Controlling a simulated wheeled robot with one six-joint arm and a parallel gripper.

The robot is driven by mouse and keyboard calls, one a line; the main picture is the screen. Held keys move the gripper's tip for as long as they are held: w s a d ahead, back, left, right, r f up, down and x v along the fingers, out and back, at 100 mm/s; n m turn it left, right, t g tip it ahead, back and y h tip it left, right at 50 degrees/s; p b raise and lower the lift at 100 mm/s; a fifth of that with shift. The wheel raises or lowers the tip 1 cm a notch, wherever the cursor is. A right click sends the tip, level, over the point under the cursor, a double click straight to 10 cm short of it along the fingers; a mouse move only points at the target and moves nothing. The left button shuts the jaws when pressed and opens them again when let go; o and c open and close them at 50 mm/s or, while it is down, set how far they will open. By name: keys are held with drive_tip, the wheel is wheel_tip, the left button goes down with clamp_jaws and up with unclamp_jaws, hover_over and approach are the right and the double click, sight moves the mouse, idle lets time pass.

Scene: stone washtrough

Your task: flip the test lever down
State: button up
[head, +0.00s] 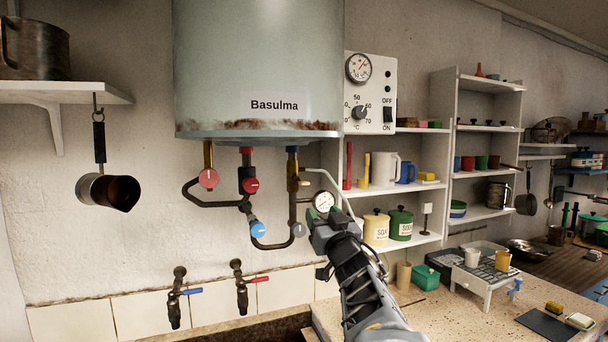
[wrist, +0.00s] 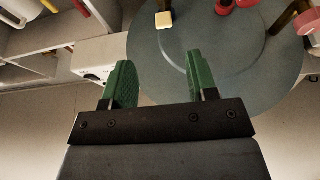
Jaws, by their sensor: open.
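The pale green boiler (head: 260,70) marked Basulma hangs on the wall; its round underside (wrist: 240,75) fills the upper right of the wrist view. Below it in the head view is a brass fitting (head: 293,178) with a small part sticking out to its right. I cannot tell for sure whether this is the test lever. A small cream block (wrist: 164,19) on a dark stem shows in the wrist view. My gripper (head: 319,214) has green fingers pointing up, just below the pressure gauge (head: 323,202). In the wrist view my gripper (wrist: 158,85) is open and empty.
A red round valve handle (head: 208,178) and a blue one (head: 258,229) sit on the pipes to the left. A white control panel (head: 371,92) is right of the boiler. Shelves (head: 400,242) with canisters stand on the right, above a speckled counter (head: 450,318). Two taps (head: 240,287) are below left.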

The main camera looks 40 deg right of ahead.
sight(304, 182)
drive_tip(key=p+x, duration=0.1)
drive_tip(key=x, duration=0.3)
drive_tip(key=p+x, duration=0.2)
drive_tip(key=x, duration=0.3)
drive_tip(key=r+p+x, duration=0.1)
drive_tip(key=x, duration=0.3)
drive_tip(key=shift+w+a+r, duration=0.15)
drive_tip(key=shift+w+a, duration=0.05)
clamp_jaws()
